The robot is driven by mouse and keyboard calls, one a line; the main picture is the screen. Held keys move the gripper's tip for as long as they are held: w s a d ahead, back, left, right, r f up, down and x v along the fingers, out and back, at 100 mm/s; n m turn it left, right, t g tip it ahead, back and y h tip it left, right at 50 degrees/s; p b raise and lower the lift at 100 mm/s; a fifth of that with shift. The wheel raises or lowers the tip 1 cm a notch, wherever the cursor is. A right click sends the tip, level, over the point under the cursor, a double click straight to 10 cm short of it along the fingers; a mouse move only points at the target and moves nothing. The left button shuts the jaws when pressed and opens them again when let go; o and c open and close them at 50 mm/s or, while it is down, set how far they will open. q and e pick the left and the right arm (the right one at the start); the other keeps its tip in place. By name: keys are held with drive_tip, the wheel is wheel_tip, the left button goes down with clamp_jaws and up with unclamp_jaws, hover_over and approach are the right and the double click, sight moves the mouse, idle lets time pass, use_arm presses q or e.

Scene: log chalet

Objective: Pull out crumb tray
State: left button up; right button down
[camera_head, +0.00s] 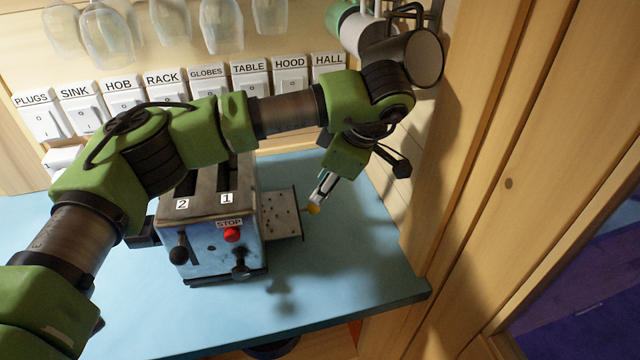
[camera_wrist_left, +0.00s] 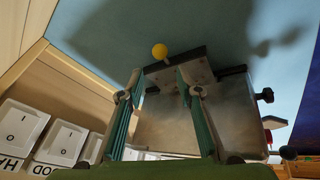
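The crumb tray (camera_head: 282,217) sticks out of the right side of the toaster (camera_head: 215,245), low down, with dark crumbs on it. Its yellow knob (camera_head: 313,208) is at the outer end, just below my left gripper (camera_head: 319,195). In the left wrist view, my left gripper (camera_wrist_left: 158,73) has its two green fingers apart. The knob (camera_wrist_left: 159,51) appears just beyond the fingertips, in line with the gap, beside the tray's dark end bar (camera_wrist_left: 180,66). I cannot tell whether a finger touches the knob or tray. My right gripper is not in view.
My left arm reaches over the toaster. Mugs (camera_head: 423,58) hang close to its wrist, and glasses (camera_head: 220,25) hang at the back. Labelled switches (camera_head: 292,82) line the back wall. The blue worktop (camera_head: 350,275) is clear right of the tray, up to a wooden post (camera_head: 440,200).

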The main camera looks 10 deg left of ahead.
sight(306, 208)
use_arm(q)
drive_tip(key=f+b, duration=0.3)
drive_tip(key=f, duration=0.1)
drive_tip(key=shift+w+d+b, duration=0.15)
drive_tip(key=shift+d+b, duration=0.15)
drive_tip(key=shift+b, duration=0.1)
drive_tip(key=s+a+r+n+g+h+p, duration=0.1)
drive_tip(key=a+r+n+h+p, duration=0.25)
drive_tip(key=r+n+p, duration=0.35)
drive_tip(key=shift+m, duration=0.7)
drive_tip(key=f, duration=0.3)
drive_tip(key=w+f+p, duration=0.1)
drive_tip(key=f, duration=0.3)
drive_tip(key=w+a+f+p, duration=0.1)
drive_tip(key=f, duration=0.2)
drive_tip(key=shift+f, duration=0.3)
clamp_jaws()
